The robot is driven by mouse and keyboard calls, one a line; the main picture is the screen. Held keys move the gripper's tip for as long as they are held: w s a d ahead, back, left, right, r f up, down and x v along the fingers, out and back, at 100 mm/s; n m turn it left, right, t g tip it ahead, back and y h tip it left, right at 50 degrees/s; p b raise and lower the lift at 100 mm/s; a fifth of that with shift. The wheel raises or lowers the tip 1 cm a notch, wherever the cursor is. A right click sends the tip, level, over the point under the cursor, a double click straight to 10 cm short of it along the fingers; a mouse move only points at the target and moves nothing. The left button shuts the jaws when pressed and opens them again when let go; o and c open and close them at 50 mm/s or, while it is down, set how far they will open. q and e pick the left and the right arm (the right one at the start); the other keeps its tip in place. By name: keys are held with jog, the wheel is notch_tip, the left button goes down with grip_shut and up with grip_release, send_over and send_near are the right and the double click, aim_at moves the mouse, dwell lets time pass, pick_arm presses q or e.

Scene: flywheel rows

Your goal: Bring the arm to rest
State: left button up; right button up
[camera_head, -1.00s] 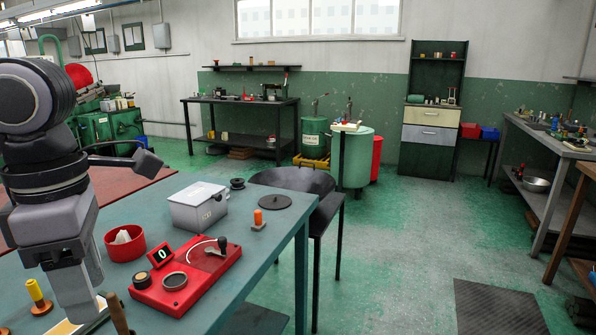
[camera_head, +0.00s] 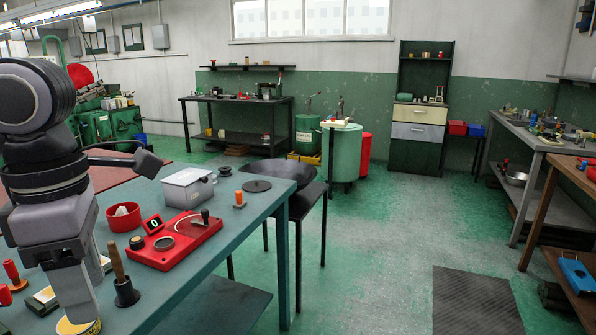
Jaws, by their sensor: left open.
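My left arm comes in from the left and hangs over the near left end of the blue-green table (camera_head: 215,262). My left gripper (camera_head: 80,310) points down at the bottom edge of the head view and is open. The fingers show only in part, and I see nothing held. A yellow-topped disc (camera_head: 75,327) shows right below it; I cannot tell whether they touch. A wooden-handled tool with a dark base (camera_head: 125,290) stands just right of the gripper. My right gripper is not in view.
On the table are a red device with dials (camera_head: 175,240), a red bowl (camera_head: 123,220), a grey box (camera_head: 188,187), an orange peg (camera_head: 239,198) and red-handled pieces (camera_head: 14,272). A black stool (camera_head: 308,200) stands beyond the right edge. The floor on the right is mostly open.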

pick_arm(q)
jog(key=s+d+f+g+h, duration=0.2)
jog(key=d+h, duration=0.1)
jog(key=d, duration=0.2)
jog(key=s+d+f+m+g+h, duration=0.1)
jog(key=d+g+h, duration=0.15)
jog(key=d, duration=0.25)
jog(key=s+d+f+g+h, duration=0.2)
jog(key=d+h, duration=0.1)
jog(key=d, duration=0.3)
jog(key=w+d+r+n+t+h, duration=0.25)
jog(key=d+r+n+h, duration=0.2)
jog(key=n+h, duration=0.65)
jog(key=w+a+f+n+t+y+p, duration=0.1)
jog(key=w+a+f+n+t+y, duration=0.4)
jog(key=f+n+t, duration=0.7)
jog(key=w+a+f+n+t+y, duration=0.5)
jog(key=n+t, duration=0.5)
jog(key=n, duration=0.5)
jog(key=s+a+f+n+g+y, duration=0.3)
jog(key=s+f, duration=0.4)
jog(key=f, duration=0.5)
jog(key=s+a+f+n+g+y, duration=0.4)
jog(key=s+f, duration=0.4)
jog(key=f, duration=0.4)
jog(key=shift+a+f+n+g, duration=0.35)
jog(key=shift+a+n, duration=0.2)
jog(key=shift+n, duration=0.55)
